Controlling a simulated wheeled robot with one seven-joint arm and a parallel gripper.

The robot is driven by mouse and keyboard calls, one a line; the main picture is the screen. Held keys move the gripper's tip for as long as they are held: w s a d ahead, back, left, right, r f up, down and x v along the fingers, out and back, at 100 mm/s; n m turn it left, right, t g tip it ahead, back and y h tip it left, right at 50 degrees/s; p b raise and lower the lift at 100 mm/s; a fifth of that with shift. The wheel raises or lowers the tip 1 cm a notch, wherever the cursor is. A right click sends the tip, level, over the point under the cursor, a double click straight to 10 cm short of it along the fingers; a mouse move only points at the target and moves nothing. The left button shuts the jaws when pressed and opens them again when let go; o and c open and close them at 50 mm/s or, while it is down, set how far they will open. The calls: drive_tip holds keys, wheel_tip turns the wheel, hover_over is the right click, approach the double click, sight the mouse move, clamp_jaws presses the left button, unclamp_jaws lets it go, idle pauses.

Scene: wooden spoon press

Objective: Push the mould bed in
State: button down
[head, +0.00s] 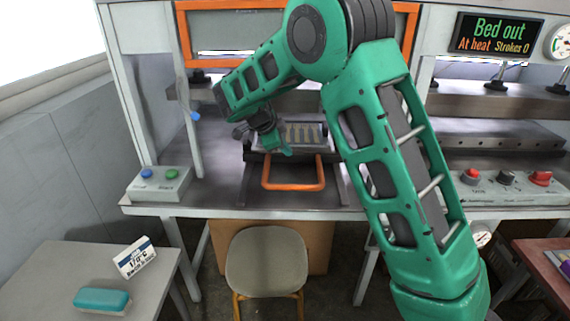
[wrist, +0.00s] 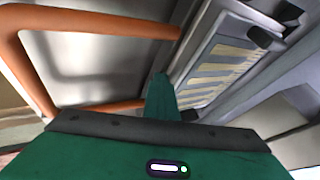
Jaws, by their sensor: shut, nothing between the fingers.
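The mould bed (head: 318,146) is a grey tray with several pale yellow strips, standing out at the front of the press below the orange-framed guard. Its orange loop handle (head: 293,187) points toward me. My green gripper (head: 286,151) is shut and empty, just above the near edge of the bed, behind the handle's front bar. In the wrist view the shut green finger (wrist: 160,97) lies between the orange handle (wrist: 22,62) and the bed's strips (wrist: 216,72). I cannot tell whether it touches the bed. My forearm hides part of the press to the right.
A display (head: 497,36) reads "Bed out", "At heat", "Strokes 0". A button box (head: 160,184) with blue and green buttons stands at left. A stool (head: 267,263) stands in front of the bench. A side table (head: 60,268) holds a teal case and a card.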

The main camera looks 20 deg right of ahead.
sight(287, 139)
drive_tip(key=w, duration=0.2)
drive_tip(key=w+d, duration=0.1)
drive_tip(key=w, duration=0.2)
drive_tip(key=w+d, duration=0.1)
drive_tip(key=w, duration=0.1)
drive_tip(key=shift+w+d, duration=0.2)
drive_tip(key=shift+w, duration=0.2)
drive_tip(key=shift+w+d+r, duration=0.1)
drive_tip(key=shift+w, duration=0.15)
